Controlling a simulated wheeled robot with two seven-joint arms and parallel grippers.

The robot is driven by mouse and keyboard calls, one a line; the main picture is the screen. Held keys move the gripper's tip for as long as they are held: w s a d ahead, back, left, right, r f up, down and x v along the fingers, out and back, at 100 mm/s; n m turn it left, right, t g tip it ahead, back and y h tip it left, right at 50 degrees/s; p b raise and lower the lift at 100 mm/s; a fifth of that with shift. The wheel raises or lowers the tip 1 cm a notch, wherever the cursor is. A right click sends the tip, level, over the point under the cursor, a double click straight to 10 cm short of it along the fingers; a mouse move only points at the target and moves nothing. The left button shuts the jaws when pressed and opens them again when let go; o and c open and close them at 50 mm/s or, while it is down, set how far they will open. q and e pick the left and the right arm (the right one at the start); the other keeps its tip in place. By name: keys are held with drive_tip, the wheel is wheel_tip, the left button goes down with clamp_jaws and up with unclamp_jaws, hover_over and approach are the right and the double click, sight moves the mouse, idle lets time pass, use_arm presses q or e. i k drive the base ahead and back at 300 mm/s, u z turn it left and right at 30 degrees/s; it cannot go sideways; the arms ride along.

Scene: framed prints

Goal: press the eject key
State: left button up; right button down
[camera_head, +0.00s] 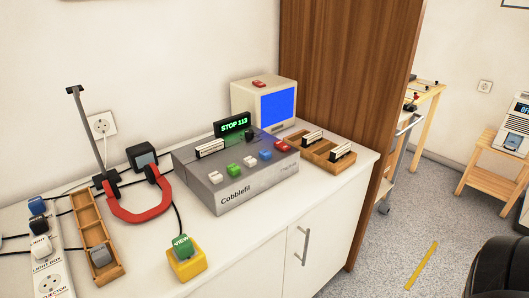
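A grey slide machine marked Cobblefil (238,193) stands on the white counter. Its sloped top has a row of coloured keys: a white key (215,177), a green key (233,169), another white key (250,161), a blue key (265,155) and a red key (281,146). No readable label shows which of them is the eject key. A small display (234,125) on top reads STOP 113 in green. A pale ribbed piece (210,148) sits at the machine's upper left. Neither of my grippers is in view.
A monitor with a blue screen (277,107) stands behind. Wooden trays (322,149) lie to the right, another (88,222) to the left.

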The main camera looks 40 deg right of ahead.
sight(264, 154)
drive_tip(key=u, duration=2.75)
drive_tip(key=k, duration=1.2)
drive_tip(key=z, duration=2.25)
drive_tip(key=i, duration=0.5)
drive_tip(key=u, duration=0.1)
